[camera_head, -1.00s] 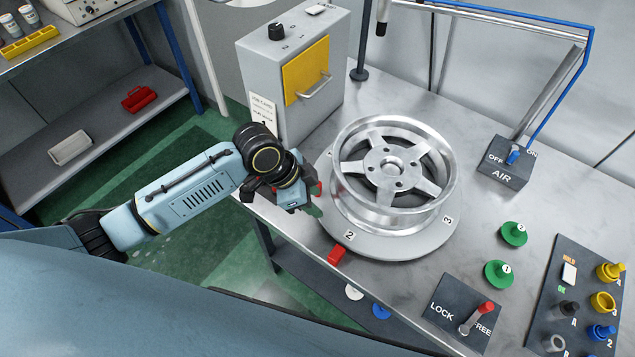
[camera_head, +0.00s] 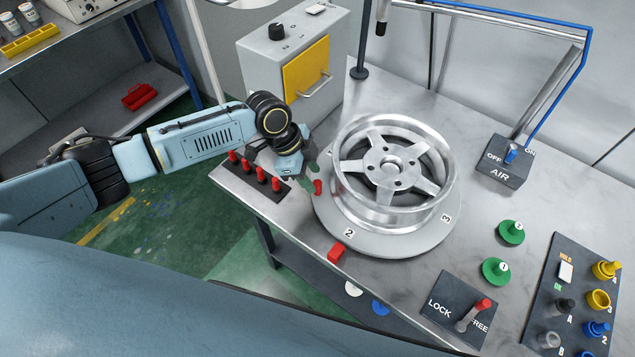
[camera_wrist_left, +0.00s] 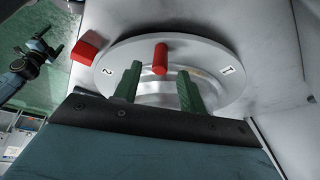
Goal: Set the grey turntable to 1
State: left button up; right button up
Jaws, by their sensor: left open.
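The grey turntable (camera_head: 418,246) lies on the bench and carries a silver wheel rim (camera_head: 443,190). Its labels 2 and 3 show in the head view, and 2 and 1 in the left wrist view. A red fixed block (camera_head: 337,253) sits on the bench beside label 2. A red upright peg (camera_wrist_left: 161,58) stands at the turntable's edge between labels 2 and 1. My left gripper (camera_wrist_left: 158,82) is open, its green fingers on either side of the line to the peg. Contact cannot be told. A dark arm part, possibly my right, shows at the left wrist view's upper left.
The LOCK/FREE lever (camera_head: 472,315) has its red knob by FREE. A black rack of red pegs (camera_head: 250,178) lies left of the turntable. A grey cabinet (camera_head: 262,72) stands behind. Green knobs (camera_head: 511,232) and the AIR switch box (camera_head: 502,162) are to the right.

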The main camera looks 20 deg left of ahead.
aim_at(315, 182)
pick_arm(q)
jog(key=shift+x, duration=2.25)
grip_shut()
